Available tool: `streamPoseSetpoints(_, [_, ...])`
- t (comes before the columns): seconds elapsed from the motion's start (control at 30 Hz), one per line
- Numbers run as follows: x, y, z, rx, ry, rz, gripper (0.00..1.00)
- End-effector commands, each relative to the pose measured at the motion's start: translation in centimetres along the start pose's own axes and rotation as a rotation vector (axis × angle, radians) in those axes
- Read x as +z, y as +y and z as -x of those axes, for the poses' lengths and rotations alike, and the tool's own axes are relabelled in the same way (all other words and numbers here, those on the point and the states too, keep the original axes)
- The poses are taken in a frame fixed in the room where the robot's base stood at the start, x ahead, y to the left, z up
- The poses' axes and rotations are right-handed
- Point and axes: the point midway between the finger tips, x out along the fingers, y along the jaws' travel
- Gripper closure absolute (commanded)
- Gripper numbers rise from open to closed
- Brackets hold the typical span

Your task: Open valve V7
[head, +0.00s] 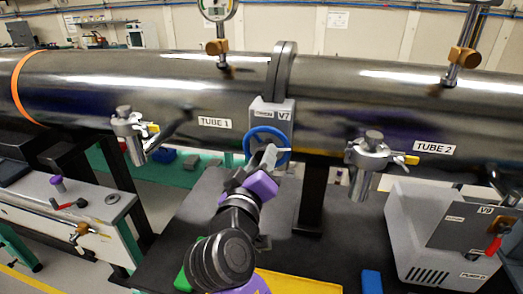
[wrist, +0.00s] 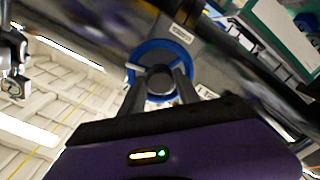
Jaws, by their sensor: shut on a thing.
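Valve V7 is a grey block (head: 272,116) with a "V7" label, set under the flange between the tubes marked TUBE 1 and TUBE 2. Its blue round handwheel (head: 284,140) faces me. My gripper (head: 266,158) is at the handwheel, with its fingers reaching to the hub. In the wrist view the blue handwheel (wrist: 184,50) shows beyond the fingers, and my gripper (wrist: 160,85) is shut on its dark hub. The fingers hide part of the wheel. I cannot tell from the pictures how far the valve is turned.
Metal side valves stand on TUBE 1 (head: 132,132) and TUBE 2 (head: 371,158), either side of V7. A grey pump box (head: 420,235) with a red handle stands at the right. A yellow tray (head: 300,283) lies on the dark table below my arm.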

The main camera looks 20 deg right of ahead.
Motion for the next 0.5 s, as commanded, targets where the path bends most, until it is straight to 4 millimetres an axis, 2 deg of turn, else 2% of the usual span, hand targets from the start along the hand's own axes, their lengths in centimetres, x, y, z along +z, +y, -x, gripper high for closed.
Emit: streamPoseSetpoints(0.5, [-0.22,0.27,0.01,-0.003,-0.003,0.493,1.00])
